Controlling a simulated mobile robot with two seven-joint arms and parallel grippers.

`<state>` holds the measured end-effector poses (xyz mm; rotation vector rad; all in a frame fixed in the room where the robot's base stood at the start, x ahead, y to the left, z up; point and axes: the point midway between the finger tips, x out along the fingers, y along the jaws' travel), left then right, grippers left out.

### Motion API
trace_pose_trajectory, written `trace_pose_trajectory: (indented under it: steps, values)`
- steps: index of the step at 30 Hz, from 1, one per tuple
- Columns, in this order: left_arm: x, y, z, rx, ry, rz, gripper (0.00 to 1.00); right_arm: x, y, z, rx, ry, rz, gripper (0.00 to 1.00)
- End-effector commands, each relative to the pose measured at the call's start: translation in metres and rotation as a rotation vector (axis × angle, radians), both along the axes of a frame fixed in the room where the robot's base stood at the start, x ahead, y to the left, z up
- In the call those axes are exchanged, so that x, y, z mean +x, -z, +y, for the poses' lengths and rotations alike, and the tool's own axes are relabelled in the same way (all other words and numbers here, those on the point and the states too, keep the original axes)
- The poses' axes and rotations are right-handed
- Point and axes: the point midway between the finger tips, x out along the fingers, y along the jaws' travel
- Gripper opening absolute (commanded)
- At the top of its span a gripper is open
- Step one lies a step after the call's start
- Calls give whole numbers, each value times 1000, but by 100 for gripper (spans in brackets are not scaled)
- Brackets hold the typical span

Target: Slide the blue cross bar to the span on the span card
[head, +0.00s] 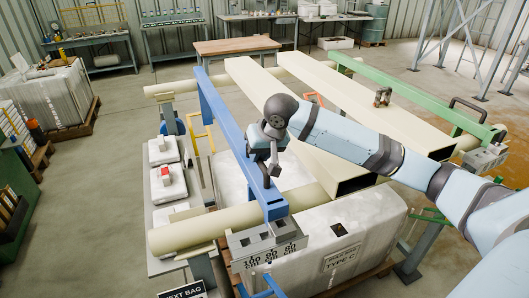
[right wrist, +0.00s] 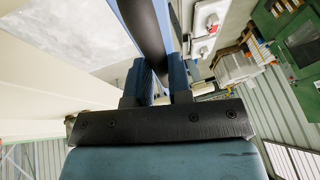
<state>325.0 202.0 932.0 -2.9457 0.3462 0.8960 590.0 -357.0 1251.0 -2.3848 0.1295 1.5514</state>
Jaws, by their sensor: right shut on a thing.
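The blue cross bar (head: 229,130) lies across two cream round rails (head: 215,222), running from the back to the near side, left of two cream box beams. My right gripper (head: 270,172) is over the bar's near half, shut on its dark handle. In the right wrist view the fingers (right wrist: 155,88) close around this dark handle (right wrist: 147,32), with the blue bar partly behind it. A grey plate with numbers that look like 100, 90 and 80 (head: 267,252) hangs below the bar's near end. A dark card reading "NEXT BAG" (head: 183,293) is cut off at the bottom. My left gripper is out of view.
Two cream box beams (head: 345,95) lie right of the bar, and a green cross bar (head: 405,92) lies beyond them. A white bulk bag marked "TYPE C" (head: 345,250) stands below. A side bench (head: 160,212) with white pads stands at left.

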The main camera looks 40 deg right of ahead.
Motion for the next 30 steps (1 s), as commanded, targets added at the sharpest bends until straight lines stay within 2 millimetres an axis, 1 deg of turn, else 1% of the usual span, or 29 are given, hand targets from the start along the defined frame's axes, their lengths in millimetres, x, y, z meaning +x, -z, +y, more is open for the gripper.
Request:
trace_pose_trajectory:
  steps: [1,3,6,15,16,17,18,19,26,30]
  values:
    - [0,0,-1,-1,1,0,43,2,0,14,11,-7,-2,0]
    - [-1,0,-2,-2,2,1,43,5,0,25,9,-7,-2,0]
    - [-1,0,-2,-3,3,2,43,7,0,34,8,-6,-1,0]
    - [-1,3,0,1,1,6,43,7,0,35,5,-3,-1,0]
    - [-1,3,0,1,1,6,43,7,0,35,5,-3,-1,23]
    - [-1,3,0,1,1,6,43,7,0,35,5,-3,-2,30]
    - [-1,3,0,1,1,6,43,7,0,35,5,-3,-2,40]
    - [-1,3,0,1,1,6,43,7,0,35,5,-3,-2,44]
    - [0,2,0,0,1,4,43,7,0,35,5,-3,-2,44]
    - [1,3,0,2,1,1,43,5,-6,34,5,-3,-3,44]
